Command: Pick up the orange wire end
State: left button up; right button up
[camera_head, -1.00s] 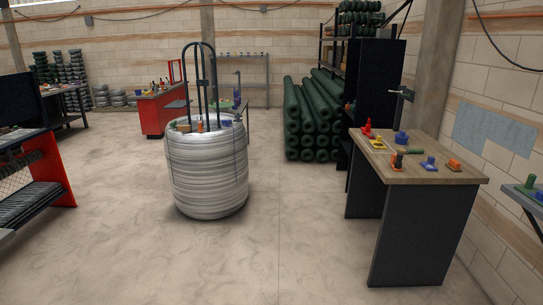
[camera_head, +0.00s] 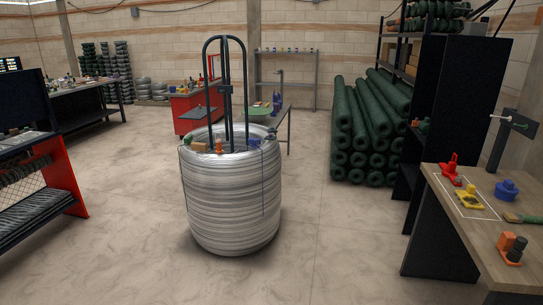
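A large coil of silver wire (camera_head: 232,205) stands on the floor near the middle of the view. Several small coloured pieces sit on its top. Neither of my grippers is in view.
A wooden-topped table (camera_head: 470,215) stands at the right with red, yellow, blue and orange pieces on it. Green rolls (camera_head: 368,130) are stacked behind. A red-ended rack (camera_head: 62,170) stands at the left. The floor before the coil is clear.

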aim_at(218, 141)
jog(key=i+l+u, duration=0.35)
jog(key=i, duration=0.15)
jog(key=i+l+u, duration=0.35)
jog(key=i+u, duration=0.1)
jog(key=i, duration=0.5)
jog(key=i+u, duration=0.15)
jog(key=i, duration=0.4)
jog(key=i+u, duration=0.1)
jog(key=i, duration=0.5)
jog(key=i+l+u, duration=0.15)
jog(key=i, duration=0.45)
jog(key=i+l+u, duration=0.1)
jog(key=i, duration=0.45)
